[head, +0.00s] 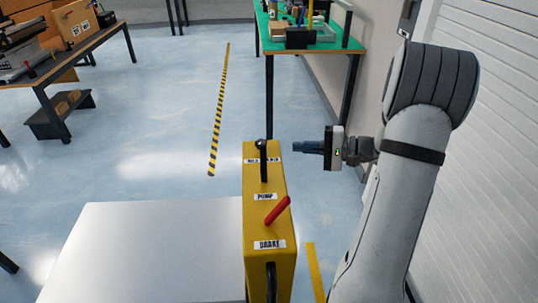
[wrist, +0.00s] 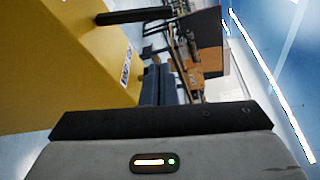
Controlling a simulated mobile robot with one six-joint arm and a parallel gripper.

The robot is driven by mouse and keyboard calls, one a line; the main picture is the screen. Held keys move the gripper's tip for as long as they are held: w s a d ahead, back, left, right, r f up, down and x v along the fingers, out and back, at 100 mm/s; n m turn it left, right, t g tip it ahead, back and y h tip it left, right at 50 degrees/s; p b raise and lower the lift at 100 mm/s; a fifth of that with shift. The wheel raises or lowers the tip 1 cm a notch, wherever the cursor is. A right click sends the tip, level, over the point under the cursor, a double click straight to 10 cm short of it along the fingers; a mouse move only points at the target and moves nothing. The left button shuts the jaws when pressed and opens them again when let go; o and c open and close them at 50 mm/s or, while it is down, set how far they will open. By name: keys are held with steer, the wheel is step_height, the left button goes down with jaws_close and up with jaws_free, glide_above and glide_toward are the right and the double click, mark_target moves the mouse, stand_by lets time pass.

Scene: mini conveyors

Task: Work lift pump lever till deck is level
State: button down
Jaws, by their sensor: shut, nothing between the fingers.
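A yellow lift post (head: 257,215) stands beside a flat grey deck (head: 150,250). A black lever with a ball knob (head: 263,160) stands nearly upright on its top, just above the PUMP label. A short red lever (head: 277,210) tilts to the right between the PUMP and BRAKE labels. My gripper (head: 307,147) is shut and empty, right of the black lever's knob and apart from it, fingers pointing left. In the wrist view, the shut fingers (wrist: 158,85) are beside the yellow post (wrist: 60,60); a black bar (wrist: 135,16) juts from it. Whether the deck is level I cannot tell.
A green-topped bench (head: 335,40) with items stands behind the post. A wooden bench (head: 85,45) is at the back left. A white slatted wall (head: 485,150) is close on the right. Open floor (head: 130,150) lies left, with a striped line (head: 220,110).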

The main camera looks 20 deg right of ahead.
mark_target(264, 163)
steer(key=shift+w+d+f+t, duration=0.2)
steer(key=shift+d+t, duration=0.2)
steer(key=shift+d, duration=0.15)
steer(key=shift+a, duration=0.1)
steer(key=x, duration=1)
steer(key=shift+a, duration=0.1)
steer(key=s, duration=0.1)
steer(key=s+r, duration=0.1)
steer(key=shift+s+a, duration=0.1)
steer(key=shift+s, duration=0.2)
steer(key=shift+s+a+r, duration=0.1)
steer(key=shift+s+r, duration=0.05)
steer(key=shift+s, duration=0.5)
